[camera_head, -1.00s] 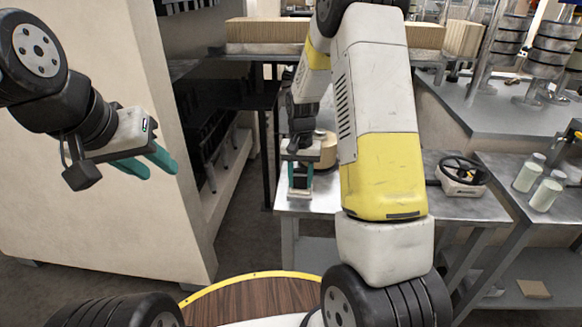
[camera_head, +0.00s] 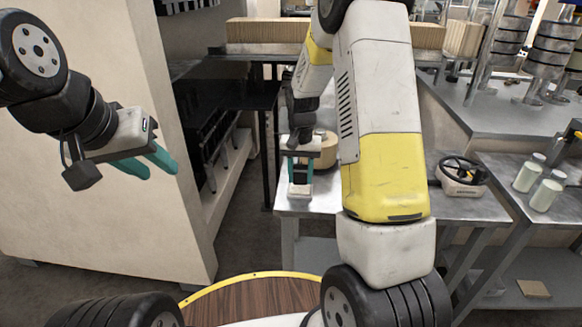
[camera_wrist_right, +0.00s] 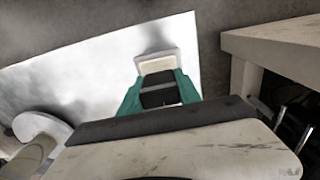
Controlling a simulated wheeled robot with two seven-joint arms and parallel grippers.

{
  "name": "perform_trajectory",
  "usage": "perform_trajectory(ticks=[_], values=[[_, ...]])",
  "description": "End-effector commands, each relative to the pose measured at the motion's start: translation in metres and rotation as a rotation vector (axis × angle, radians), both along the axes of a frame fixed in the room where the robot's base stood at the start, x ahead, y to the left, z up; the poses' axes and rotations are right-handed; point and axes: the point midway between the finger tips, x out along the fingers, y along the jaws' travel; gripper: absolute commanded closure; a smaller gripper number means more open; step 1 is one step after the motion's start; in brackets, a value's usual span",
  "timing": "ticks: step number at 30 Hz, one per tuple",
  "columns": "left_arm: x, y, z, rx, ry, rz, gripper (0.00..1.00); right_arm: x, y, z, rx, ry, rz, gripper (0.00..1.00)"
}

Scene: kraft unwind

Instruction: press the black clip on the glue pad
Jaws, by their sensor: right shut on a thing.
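The black clip (camera_wrist_right: 158,92) shows in the right wrist view as a dark block between the teal fingers of my right gripper (camera_wrist_right: 160,94). My right gripper (camera_head: 301,181) is shut on it and points down at the metal table. The glue pad (camera_wrist_right: 156,62), a cream square with a pale rim, lies just beyond the fingertips in the wrist view. In the head view the glue pad (camera_head: 299,191) is directly below the gripper. I cannot tell whether the clip touches the pad. My left gripper (camera_head: 163,174) is open and empty, in front of the beige cabinet.
The metal table (camera_head: 322,207) has free room around the pad. A tan round object (camera_head: 327,150) stands behind the right gripper. The beige cabinet (camera_head: 90,235) fills the left.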

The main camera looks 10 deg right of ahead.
Motion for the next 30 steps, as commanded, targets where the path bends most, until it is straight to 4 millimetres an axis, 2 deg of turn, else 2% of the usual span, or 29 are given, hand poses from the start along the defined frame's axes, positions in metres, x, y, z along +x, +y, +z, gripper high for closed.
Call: perform_trajectory(ticks=[18,30], values=[[0.0,0.0,0.0,0.0,0.0,0.0,0.64,0.0,0.0,0.05,0.0,-0.001,0.0,1.0],[0.0,0.0,0.0,0.0,0.0,0.0,0.64,0.0,0.0,0.054,0.0,0.0,0.0,1.0]])
